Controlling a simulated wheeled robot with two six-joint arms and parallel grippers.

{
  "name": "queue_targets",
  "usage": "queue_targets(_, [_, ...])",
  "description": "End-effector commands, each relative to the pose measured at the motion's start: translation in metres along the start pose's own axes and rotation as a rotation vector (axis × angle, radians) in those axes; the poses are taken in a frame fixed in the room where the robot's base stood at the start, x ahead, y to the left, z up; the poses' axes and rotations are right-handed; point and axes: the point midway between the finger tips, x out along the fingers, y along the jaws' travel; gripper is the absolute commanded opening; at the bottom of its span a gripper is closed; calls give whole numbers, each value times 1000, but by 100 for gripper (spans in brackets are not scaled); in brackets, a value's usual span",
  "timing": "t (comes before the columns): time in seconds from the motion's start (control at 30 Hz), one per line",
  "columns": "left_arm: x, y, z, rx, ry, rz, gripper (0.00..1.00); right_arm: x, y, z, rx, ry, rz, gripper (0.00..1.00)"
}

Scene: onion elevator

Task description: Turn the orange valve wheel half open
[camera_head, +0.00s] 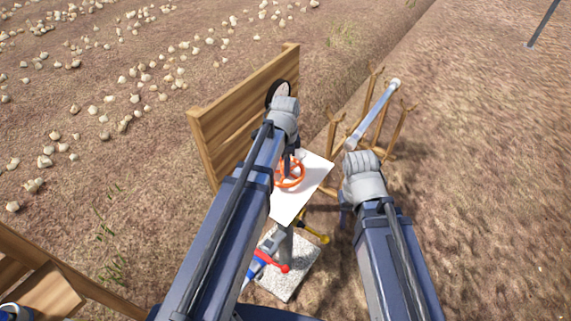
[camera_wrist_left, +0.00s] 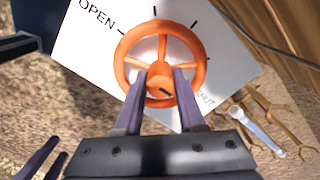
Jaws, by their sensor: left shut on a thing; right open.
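The orange valve wheel (camera_head: 290,174) lies over a white plate (camera_head: 312,184) and is partly hidden by my left arm in the head view. In the left wrist view the wheel (camera_wrist_left: 123,48) shows its rim, spokes and hub. The plate (camera_wrist_left: 85,45) carries the word OPEN, black tick marks and part of a second word at lower right. My left gripper (camera_wrist_left: 160,75) is shut on the wheel, its fingers on either side near the hub. My right gripper (camera_head: 343,212) is open and empty, right of the plate; its fingers show at the wrist view's lower left.
A wooden peg rack (camera_head: 400,128) holding a metal tool (camera_head: 376,110) stands at right. Red (camera_head: 284,268) and yellow (camera_head: 315,235) handles sit low by a stone block (camera_head: 297,268).

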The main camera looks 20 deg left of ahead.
Motion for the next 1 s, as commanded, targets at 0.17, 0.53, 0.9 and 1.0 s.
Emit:
queue_targets(0.17, [0, 0, 0, -5, 0, 0, 0, 0, 0, 0, 0, 0, 0, 50])
queue_targets(0.53, [0, 0, 0, -177, 0, 0, 0, 0, 0, 0, 0, 0, 0, 50])
queue_targets(0.9, [0, 0, 0, -524, 0, 0, 0, 0, 0, 0, 0, 0, 0, 50])
queue_targets(1.0, [0, 0, 0, -619, 0, 0, 0, 0, 0, 0, 0, 0, 0, 50])
